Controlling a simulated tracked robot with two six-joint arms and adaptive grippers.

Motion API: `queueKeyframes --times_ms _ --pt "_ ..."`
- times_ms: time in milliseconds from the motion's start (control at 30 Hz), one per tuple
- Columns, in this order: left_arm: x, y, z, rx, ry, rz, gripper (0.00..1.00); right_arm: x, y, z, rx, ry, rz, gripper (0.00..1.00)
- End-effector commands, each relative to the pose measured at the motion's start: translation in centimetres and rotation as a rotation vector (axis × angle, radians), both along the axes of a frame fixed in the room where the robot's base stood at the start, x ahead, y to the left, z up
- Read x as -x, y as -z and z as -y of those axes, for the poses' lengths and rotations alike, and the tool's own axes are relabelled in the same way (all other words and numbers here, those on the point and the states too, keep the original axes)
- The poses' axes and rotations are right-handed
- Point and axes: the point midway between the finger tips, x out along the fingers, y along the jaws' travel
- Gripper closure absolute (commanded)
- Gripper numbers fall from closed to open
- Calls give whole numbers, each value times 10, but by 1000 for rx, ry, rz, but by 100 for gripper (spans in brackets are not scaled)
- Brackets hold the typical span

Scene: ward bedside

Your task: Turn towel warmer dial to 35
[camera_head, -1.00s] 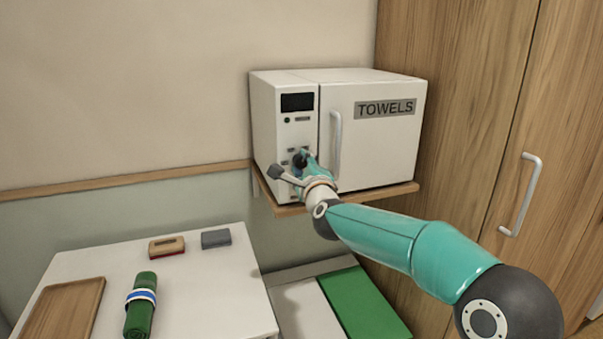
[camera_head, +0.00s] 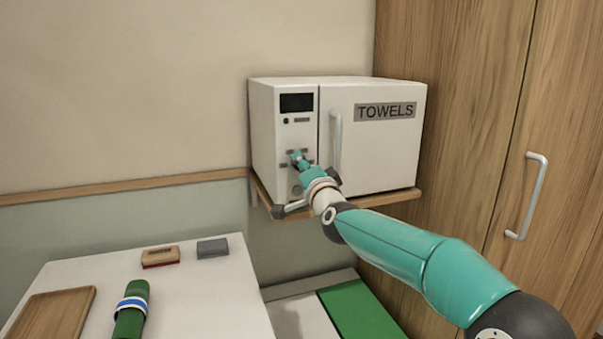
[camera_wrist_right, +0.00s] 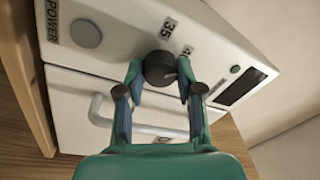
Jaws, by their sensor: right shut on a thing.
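The white towel warmer (camera_head: 372,155) sits on a wooden wall shelf, with a door marked TOWELS and a narrow control panel at its left. Its dark round dial (camera_wrist_right: 160,68) shows in the right wrist view, with a 35 label (camera_wrist_right: 168,27) printed beside it; a second label is partly hidden. I cannot tell where the dial's pointer stands. My right gripper (camera_wrist_right: 158,76) is shut on the dial, one finger on each side. In the head view the right gripper (camera_head: 299,160) reaches the panel and mostly hides the dial. My left gripper is not in view.
The door handle (camera_head: 336,142) stands out close to my right gripper. A POWER button (camera_wrist_right: 85,33) and a dark display (camera_wrist_right: 240,87) lie on the panel. A white table (camera_head: 210,300) holds a tray, a rolled green towel and two small blocks. A wooden cabinet stands right.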

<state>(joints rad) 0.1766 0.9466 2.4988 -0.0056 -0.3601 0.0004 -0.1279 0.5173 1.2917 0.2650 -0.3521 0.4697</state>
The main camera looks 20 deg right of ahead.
Motion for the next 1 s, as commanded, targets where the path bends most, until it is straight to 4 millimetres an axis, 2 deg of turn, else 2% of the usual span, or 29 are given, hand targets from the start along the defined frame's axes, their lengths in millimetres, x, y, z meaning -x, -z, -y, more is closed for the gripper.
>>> queueKeyframes --times_ms 33,1000 --pt "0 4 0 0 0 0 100 -1 10 -3 47 -7 -16 99" --pt "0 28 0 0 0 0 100 -2 11 0 952 -11 14 99"
